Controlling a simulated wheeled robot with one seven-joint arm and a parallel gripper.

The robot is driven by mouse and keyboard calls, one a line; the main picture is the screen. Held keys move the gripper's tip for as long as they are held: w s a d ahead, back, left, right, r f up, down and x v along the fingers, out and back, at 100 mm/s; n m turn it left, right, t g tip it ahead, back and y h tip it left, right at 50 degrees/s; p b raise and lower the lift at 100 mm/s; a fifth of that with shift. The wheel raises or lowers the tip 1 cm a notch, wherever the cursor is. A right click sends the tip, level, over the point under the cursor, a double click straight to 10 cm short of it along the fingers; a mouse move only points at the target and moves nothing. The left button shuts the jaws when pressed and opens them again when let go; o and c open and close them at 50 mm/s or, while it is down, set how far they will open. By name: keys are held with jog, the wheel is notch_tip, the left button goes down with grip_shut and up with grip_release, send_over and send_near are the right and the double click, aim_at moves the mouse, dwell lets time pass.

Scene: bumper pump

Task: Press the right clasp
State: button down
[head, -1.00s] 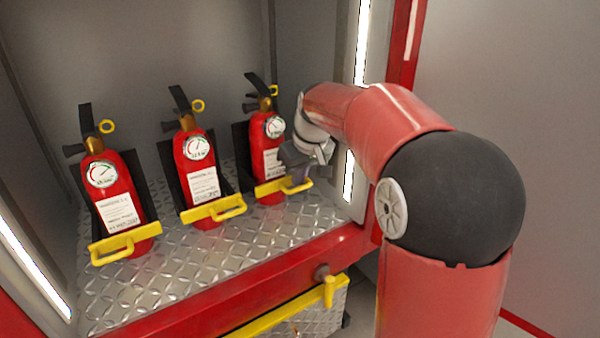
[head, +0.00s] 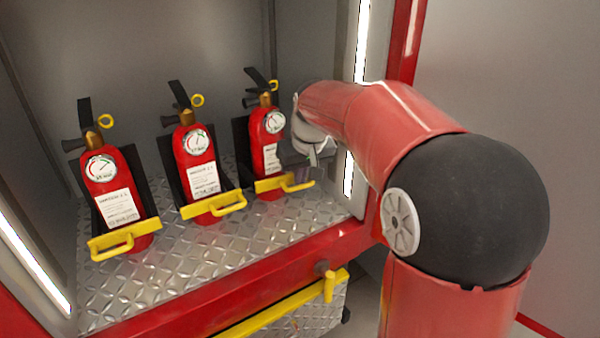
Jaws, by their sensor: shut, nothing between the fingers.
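The right clasp (head: 284,184) is a yellow bar with a looped handle. It lies across the lower front of the right red extinguisher (head: 270,150). My gripper (head: 297,158) is just right of that extinguisher, above and behind the clasp's handle in the picture. The grey fingers are small and partly hidden, and they look shut and empty. A small gap shows between the fingers and the handle, though I cannot tell the depth.
The middle extinguisher (head: 198,165) and left extinguisher (head: 112,190) have similar yellow clasps. All stand on a diamond-plate shelf (head: 190,260) in a red-edged cabinet. A yellow latch (head: 329,288) sits below the shelf edge.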

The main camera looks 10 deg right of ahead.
jog(key=s+m, duration=0.1)
jog(key=m, duration=0.1)
jog(key=s+a+m+h, duration=0.1)
jog(key=s+m, duration=0.1)
jog(key=shift+s+a+b, duration=0.15)
jog(key=shift+s+b, duration=0.1)
jog(key=shift+b, duration=0.05)
jog(key=shift+s+a+m+h, duration=0.5)
jog(key=shift+s+m, duration=0.15)
jog(key=shift+m, duration=0.45)
jog(key=m, duration=0.1)
jog(key=s+a+m+b, duration=0.1)
jog(key=shift+s+a+m+g+h, duration=0.25)
jog(key=shift+s+m+g+h, duration=0.05)
jog(key=shift+g+h, duration=0.1)
jog(key=a+m, duration=0.1)
jog(key=s+a+m, duration=0.1)
jog(key=shift+s+m+g+h, duration=0.1)
jog(key=shift+m+g+h, duration=0.2)
jog(key=shift+m, duration=0.1)
jog(key=shift+s+a+m+g+h+p, duration=0.2)
jog(key=shift+a+m+g, duration=0.25)
jog(key=shift+a+m, duration=0.95)
jog(key=shift+s+a+m+g+h+p, duration=0.2)
jog(key=shift+a+m+g, duration=0.25)
jog(key=shift+a+m, duration=0.95)
jog(key=shift+a, duration=0.15)
